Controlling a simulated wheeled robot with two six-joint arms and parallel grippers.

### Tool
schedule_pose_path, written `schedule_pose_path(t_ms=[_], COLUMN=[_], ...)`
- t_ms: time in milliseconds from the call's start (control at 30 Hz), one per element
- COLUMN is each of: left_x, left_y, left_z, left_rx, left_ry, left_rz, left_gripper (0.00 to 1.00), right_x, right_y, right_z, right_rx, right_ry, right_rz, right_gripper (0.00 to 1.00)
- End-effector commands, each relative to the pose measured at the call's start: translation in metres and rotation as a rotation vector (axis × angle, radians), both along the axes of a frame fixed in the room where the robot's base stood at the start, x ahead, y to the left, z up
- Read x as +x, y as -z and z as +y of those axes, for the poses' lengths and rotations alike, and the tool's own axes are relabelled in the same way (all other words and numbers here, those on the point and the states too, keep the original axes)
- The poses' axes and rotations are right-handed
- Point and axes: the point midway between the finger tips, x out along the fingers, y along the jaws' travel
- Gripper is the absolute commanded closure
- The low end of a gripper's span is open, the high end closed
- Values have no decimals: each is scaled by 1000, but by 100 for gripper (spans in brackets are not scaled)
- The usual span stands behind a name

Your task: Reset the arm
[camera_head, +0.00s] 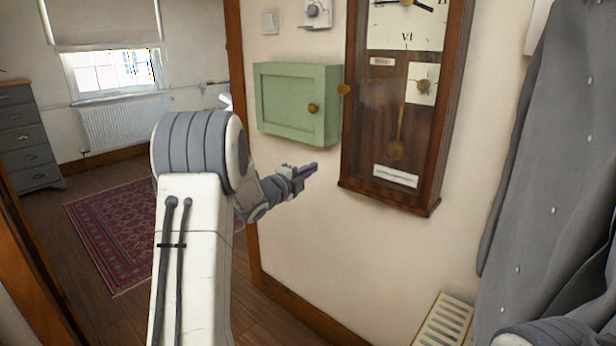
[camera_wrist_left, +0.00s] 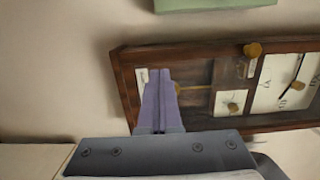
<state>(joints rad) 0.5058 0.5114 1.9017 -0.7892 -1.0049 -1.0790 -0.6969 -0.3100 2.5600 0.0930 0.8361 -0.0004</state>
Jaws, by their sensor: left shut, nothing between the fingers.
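My left arm rises at the centre-left of the head view and bends toward the wall. My left gripper (camera_head: 307,170) is shut and empty, below the green wall cabinet and left of the wall clock's lower end. In the left wrist view its purple fingers (camera_wrist_left: 158,100) lie together, with the clock behind them. A grey and white rounded part at the bottom right edge of the head view may belong to my right arm. My right gripper is not seen.
A wooden pendulum clock (camera_head: 361,165) and a closed green cabinet (camera_head: 288,104) hang on the wall. The cabinet also shows in the left wrist view (camera_wrist_left: 205,4). A grey garment (camera_head: 553,150) hangs at right above a slatted cream unit (camera_head: 443,322). A doorway at left opens onto a rug (camera_head: 115,235).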

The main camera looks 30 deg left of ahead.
Motion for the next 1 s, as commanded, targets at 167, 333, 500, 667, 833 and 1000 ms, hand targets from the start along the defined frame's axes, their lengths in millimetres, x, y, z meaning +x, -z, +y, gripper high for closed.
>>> schedule_pose_path(t_ms=[167, 333, 500, 667, 833, 1000], left_x=[-9, -7, -9, -59, -159, -278], left_y=[0, -1, -1, 18, 48, 69], left_z=[2, -10, -78, -177, -255, -299], left_rx=[0, -21, -187, -447, -648, -740], left_ry=[0, 1, -39, -142, -292, -468], left_rz=[0, 22, 202, 520, 867, 1182], left_gripper=[100, 100, 100, 100, 100, 100], right_x=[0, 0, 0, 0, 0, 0], right_y=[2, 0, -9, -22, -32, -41], right_z=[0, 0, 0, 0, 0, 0], right_rx=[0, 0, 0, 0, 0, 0], right_ry=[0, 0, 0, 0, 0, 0], right_rz=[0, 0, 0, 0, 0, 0], right_gripper=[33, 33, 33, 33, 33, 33])
